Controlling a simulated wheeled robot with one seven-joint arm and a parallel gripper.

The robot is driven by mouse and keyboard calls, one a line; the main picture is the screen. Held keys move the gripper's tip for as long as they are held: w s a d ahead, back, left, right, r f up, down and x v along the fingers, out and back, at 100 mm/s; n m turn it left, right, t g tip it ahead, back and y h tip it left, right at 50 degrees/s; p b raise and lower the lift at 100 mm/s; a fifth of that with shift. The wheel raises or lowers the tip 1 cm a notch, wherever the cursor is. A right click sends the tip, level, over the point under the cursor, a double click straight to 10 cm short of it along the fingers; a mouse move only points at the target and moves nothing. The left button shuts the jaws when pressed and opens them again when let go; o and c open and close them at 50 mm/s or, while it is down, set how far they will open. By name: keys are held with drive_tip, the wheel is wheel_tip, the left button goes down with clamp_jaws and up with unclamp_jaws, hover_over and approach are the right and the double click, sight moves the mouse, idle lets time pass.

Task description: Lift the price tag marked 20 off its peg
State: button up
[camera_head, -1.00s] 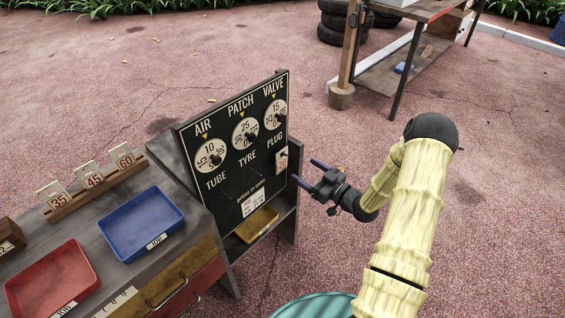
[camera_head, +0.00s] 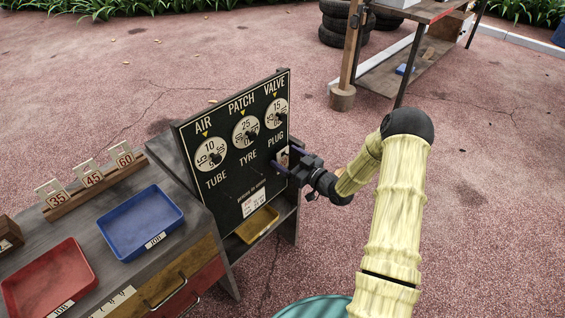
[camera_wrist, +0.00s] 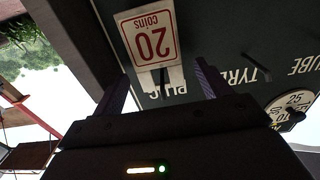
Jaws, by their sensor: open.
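The price tag marked 20 (camera_wrist: 149,37) is a white card with red print, "20 coins", and it appears upside down in the wrist view. It hangs against the dark price board (camera_head: 191,137) under the word PLUG. In the head view the tag (camera_head: 283,158) is partly hidden by my gripper. My gripper (camera_head: 290,160) is open at the board's right side. In the wrist view its two fingers (camera_wrist: 160,82) stand either side of the tag's lower part in the picture, apart from each other. I cannot tell whether they touch it.
Bare pegs (camera_wrist: 257,68) stick out of the board nearby. Dials sit above. A yellow tray (camera_head: 257,224) is on the shelf below. Blue (camera_head: 140,222) and red (camera_head: 50,280) trays and a rack of tags (camera_head: 95,190) are on the counter at left.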

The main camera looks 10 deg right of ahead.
drive_tip(key=shift+w+a, duration=0.25)
drive_tip(key=shift+w, duration=0.05)
drive_tip(key=c, duration=1)
drive_tip(key=shift+c, duration=0.2)
drive_tip(key=shift+r, duration=0.1)
drive_tip(key=shift+r, duration=0.3)
drive_tip(key=shift+r+p, duration=0.35)
drive_tip(key=shift+r, duration=0.15)
drive_tip(key=p+v, duration=0.1)
drive_tip(key=v, duration=1.7)
drive_tip(key=shift+p, duration=0.4)
